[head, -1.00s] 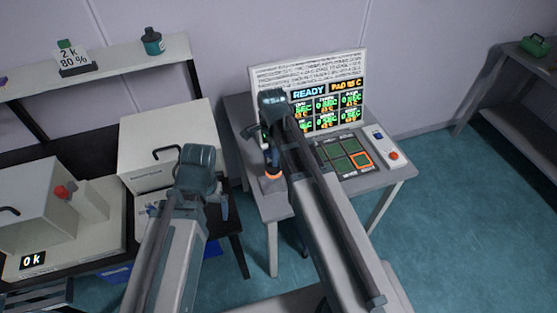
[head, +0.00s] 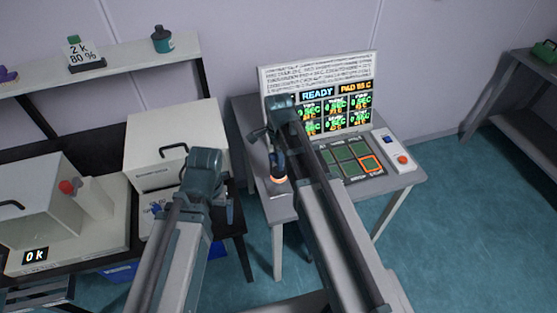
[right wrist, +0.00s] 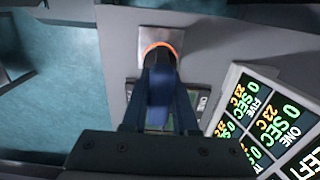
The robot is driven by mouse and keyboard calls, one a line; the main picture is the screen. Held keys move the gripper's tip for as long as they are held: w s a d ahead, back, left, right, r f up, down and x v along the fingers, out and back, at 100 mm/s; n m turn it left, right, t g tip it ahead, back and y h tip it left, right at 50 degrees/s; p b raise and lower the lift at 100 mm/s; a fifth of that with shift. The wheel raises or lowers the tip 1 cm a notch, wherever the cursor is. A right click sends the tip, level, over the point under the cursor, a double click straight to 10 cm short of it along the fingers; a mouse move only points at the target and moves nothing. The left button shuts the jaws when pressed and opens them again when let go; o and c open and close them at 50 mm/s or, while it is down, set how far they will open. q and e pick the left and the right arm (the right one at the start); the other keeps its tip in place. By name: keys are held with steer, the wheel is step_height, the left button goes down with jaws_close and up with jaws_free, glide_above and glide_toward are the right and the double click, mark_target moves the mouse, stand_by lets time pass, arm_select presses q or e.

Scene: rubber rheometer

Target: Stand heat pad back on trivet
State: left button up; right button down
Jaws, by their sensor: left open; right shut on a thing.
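My right gripper (right wrist: 160,100) is shut on the heat pad, whose blue handle (right wrist: 160,88) lies between the fingers. The pad's dark body (right wrist: 160,60) ends in a glowing orange rim (right wrist: 158,46). In the head view the pad (head: 278,163) is roughly upright at the left front of the grey bench, with its orange end down. A pale square plate, apparently the trivet (right wrist: 178,37), lies at the orange end and is partly covered by it. I cannot tell whether they touch. My left gripper (head: 228,206) is open and empty, to the left of the bench.
A sloped display board (head: 316,72) stands behind the pad, with a grid of dark squares (head: 346,157), one outlined orange, to its right. Teal floor lies right of the bench.

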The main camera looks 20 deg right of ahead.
steer(key=shift+f+b, duration=1.55)
steer(key=shift+f, duration=0.35)
steer(key=shift+f+b, duration=0.65)
steer(key=c, duration=0.6)
jaws_free()
steer(key=shift+r, duration=0.1)
step_height(320, 180, up, 14)
steer(key=p, duration=1.4)
steer(key=shift+f, duration=0.2)
